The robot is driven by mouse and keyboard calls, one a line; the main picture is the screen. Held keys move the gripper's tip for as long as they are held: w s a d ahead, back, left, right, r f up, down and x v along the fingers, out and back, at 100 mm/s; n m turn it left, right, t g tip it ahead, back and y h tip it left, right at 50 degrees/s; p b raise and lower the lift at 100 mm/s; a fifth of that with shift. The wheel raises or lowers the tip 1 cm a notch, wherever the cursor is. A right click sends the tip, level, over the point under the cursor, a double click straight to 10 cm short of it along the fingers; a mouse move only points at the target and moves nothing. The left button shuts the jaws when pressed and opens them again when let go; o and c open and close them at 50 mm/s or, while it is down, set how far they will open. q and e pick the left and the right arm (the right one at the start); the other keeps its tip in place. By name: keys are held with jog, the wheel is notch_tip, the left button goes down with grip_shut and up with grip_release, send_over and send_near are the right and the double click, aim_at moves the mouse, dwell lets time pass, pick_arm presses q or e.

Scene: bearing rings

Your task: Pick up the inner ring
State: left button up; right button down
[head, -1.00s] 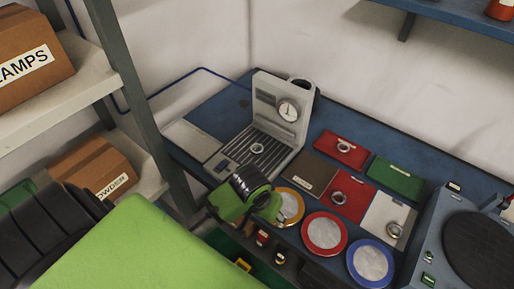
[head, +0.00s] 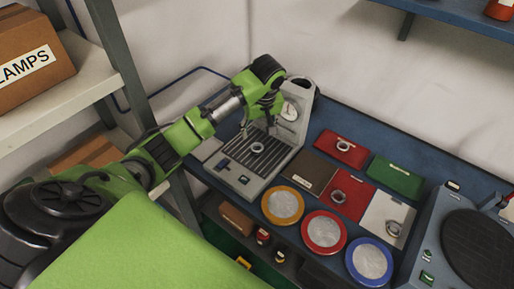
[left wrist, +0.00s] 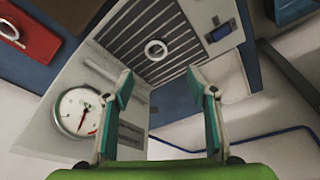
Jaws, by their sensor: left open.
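A small metal ring (head: 257,148) lies on the slatted grille of the grey gauge machine (head: 292,125). It also shows in the left wrist view (left wrist: 156,49), flat on the slats. Other rings lie on the red mat (head: 339,197), the white mat (head: 393,229) and the red box (head: 343,145). No label tells me which one is the inner ring. My left gripper (head: 258,126) is above the grille, fingers downward, open and empty. In the left wrist view its fingertips (left wrist: 160,84) are apart, with the grille ring beyond them. My right gripper is not in view.
The machine's upright housing with its dial (left wrist: 76,112) stands close to my left gripper. Yellow-, red- and blue-rimmed dishes (head: 283,222) line the bench front. A green box (head: 396,180) and a dark turntable machine (head: 478,245) are to the right. A shelf post (head: 125,60) stands at left.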

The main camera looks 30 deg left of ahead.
pick_arm(q)
send_near(257, 149)
jog(key=shift+s+a+f+p, duration=0.15)
jog(key=shift+a+f+p, duration=0.2)
jog(key=shift+a+f, duration=0.2)
jog(key=shift+w+d+p+x, duration=0.1)
jog(key=shift+d+p+x, duration=0.2)
jog(key=shift+x, duration=1.05)
jog(key=shift+w+d+p+x, duration=0.1)
jog(key=shift+p+x, duration=0.3)
jog(key=shift+x, duration=0.9)
jog(key=c, duration=1.3)
jog(key=shift+r, duration=0.15)
